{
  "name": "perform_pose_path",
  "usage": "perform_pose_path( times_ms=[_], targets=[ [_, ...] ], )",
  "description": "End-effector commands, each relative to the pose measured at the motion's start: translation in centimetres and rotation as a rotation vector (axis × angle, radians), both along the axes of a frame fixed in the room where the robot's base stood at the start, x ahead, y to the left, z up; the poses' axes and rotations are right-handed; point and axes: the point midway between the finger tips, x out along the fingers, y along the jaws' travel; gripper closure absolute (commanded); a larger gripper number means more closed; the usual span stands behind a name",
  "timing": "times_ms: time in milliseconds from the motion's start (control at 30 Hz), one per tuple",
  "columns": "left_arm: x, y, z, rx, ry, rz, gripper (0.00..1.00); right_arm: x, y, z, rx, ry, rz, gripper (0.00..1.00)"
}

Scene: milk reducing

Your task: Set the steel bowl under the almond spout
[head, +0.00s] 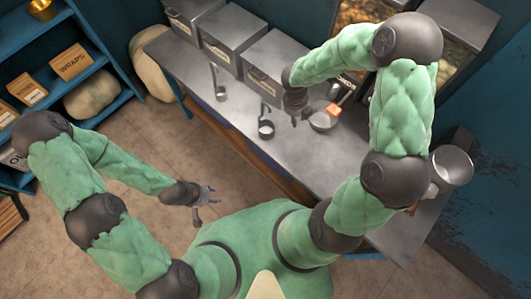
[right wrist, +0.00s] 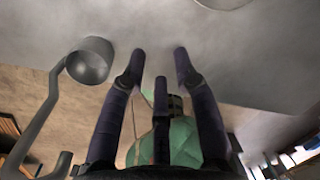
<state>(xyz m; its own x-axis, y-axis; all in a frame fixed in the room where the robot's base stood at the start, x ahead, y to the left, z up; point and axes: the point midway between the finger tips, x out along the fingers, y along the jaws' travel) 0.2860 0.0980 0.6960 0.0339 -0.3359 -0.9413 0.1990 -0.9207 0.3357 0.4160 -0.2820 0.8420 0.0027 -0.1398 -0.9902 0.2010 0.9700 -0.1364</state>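A wide steel bowl (head: 452,165) is at the right end of the steel counter. A smaller shallow pan-like vessel (head: 322,121) sits on the counter just right of my right gripper (head: 294,117). My right gripper points down over the counter; in the right wrist view its fingers (right wrist: 160,52) are apart with nothing between them. My left gripper (head: 204,196) hangs over the floor, fingers spread and empty. Several grey lidded bins (head: 235,37) line the counter's back; their labels are too small to read. I cannot tell which spout is almond.
Two ladle-like dark pieces, one near my right gripper (head: 266,128) and one farther left (head: 219,93), are at the counter. The nearer cup-like end shows in the right wrist view (right wrist: 90,60). Bottles or packs (head: 340,88) stand behind the pan. Blue shelves (head: 70,75) stand left.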

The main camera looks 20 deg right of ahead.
Motion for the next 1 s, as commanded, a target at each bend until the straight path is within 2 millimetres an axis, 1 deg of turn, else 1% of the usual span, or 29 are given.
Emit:
perform_pose_path(
  times_ms=[33, 100, 167, 200, 367, 467, 500, 567, 600, 733, 800, 900, 1000],
  targets=[
    [0.0, 0.0, 0.0, 0.000, 0.000, 0.000, 0.60, -0.8, 1.5, -1.3, 0.048, 0.006, -0.107, 0.70],
    [0.0, 0.0, 0.0, 0.000, 0.000, 0.000, 0.60, -1.6, 3.7, -2.8, 0.117, 0.008, -0.294, 0.70],
    [0.0, 0.0, 0.0, 0.000, 0.000, 0.000, 0.60, -2.4, 5.5, -3.9, 0.167, 0.017, -0.455, 0.70],
    [0.0, 0.0, 0.0, 0.000, 0.000, 0.000, 0.60, -2.8, 6.6, -4.6, 0.196, 0.025, -0.565, 0.70],
    [0.0, 0.0, 0.0, 0.000, 0.000, 0.000, 0.60, -4.7, 10.6, -7.0, 0.286, 0.080, -1.011, 0.70],
    [0.0, 0.0, 0.0, 0.000, 0.000, 0.000, 0.60, -5.9, 12.8, -8.3, 0.315, 0.128, -1.313, 0.70],
    [0.0, 0.0, 0.0, 0.000, 0.000, 0.000, 0.60, -6.4, 13.6, -8.8, 0.321, 0.149, -1.438, 0.70],
    [0.0, 0.0, 0.0, 0.000, 0.000, 0.000, 0.60, -7.1, 14.7, -9.5, 0.321, 0.181, -1.627, 0.70],
    [0.0, 0.0, 0.0, 0.000, 0.000, 0.000, 0.60, -7.6, 15.4, -10.0, 0.317, 0.202, -1.755, 0.70],
    [0.0, 0.0, 0.0, 0.000, 0.000, 0.000, 0.60, -9.1, 17.1, -11.5, 0.277, 0.264, -2.169, 0.70],
    [0.0, 0.0, 0.0, 0.000, 0.000, 0.000, 0.60, -10.0, 17.7, -12.2, 0.241, 0.290, -2.388, 0.70],
    [0.0, 0.0, 0.0, 0.000, 0.000, 0.000, 0.60, -11.1, 18.2, -13.2, 0.177, 0.315, -2.674, 0.70],
    [0.0, 0.0, 0.0, 0.000, 0.000, 0.000, 0.60, -12.0, 18.4, -13.9, 0.123, 0.322, -2.896, 0.70]
  ],
)
